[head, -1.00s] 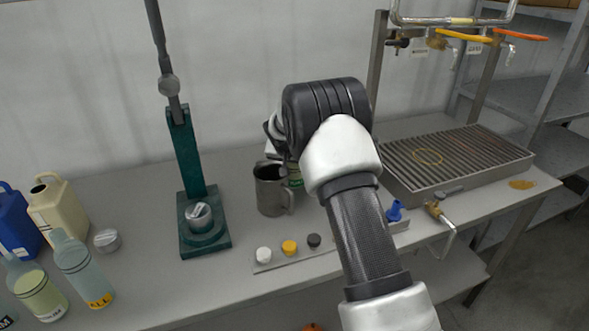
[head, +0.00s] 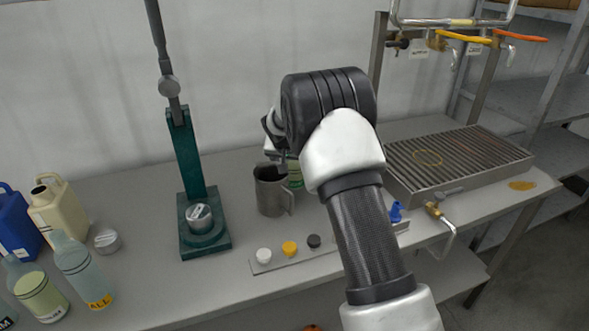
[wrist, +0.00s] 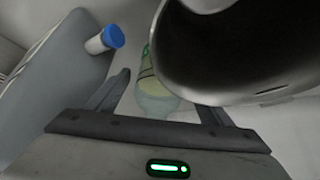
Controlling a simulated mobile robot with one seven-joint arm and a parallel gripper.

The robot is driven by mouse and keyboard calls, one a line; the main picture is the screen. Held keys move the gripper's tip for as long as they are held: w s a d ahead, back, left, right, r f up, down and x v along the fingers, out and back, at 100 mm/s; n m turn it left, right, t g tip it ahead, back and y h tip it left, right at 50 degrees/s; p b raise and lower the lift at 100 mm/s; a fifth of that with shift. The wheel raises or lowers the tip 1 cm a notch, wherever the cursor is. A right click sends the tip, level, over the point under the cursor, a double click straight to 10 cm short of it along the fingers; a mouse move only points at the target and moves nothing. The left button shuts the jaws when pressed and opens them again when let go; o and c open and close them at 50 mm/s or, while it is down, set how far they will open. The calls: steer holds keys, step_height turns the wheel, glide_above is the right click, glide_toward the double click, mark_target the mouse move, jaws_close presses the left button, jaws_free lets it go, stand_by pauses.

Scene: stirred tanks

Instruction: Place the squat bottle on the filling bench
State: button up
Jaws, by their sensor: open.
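A bottle with a green label (head: 295,174) stands on the bench behind the metal jug, partly hidden by my arm; I cannot tell for sure that it is the squat bottle. In the wrist view a pale, clear bottle (wrist: 153,98) lies between the fingers' directions, partly covered by the jug. My gripper (wrist: 163,92) is open, with nothing visibly clasped. In the head view it is mostly hidden by my wrist, above and beside the jug. The grey bench (head: 150,285) carries a slatted drip tray (head: 460,162) under taps at the right.
The metal jug (head: 270,192) stands close to my gripper and fills much of the wrist view (wrist: 215,55). A green press (head: 190,170), a strip of caps (head: 290,255) and several bottles at the left share the bench. A blue-capped container (wrist: 104,40) shows in the wrist view.

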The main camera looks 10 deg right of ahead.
steer(key=s+d+r+n+y, duration=0.1)
steer(key=s+d+r, duration=0.1)
steer(key=s+r, duration=2.05)
steer(key=s+a+f+n+y, duration=0.1)
steer(key=s+f+n, duration=0.2)
steer(key=s, duration=2.1)
steer(key=shift+s+y, duration=0.3)
steer(key=shift+r, duration=0.15)
step_height(320, 180, up, 11)
steer(key=p, duration=1.1)
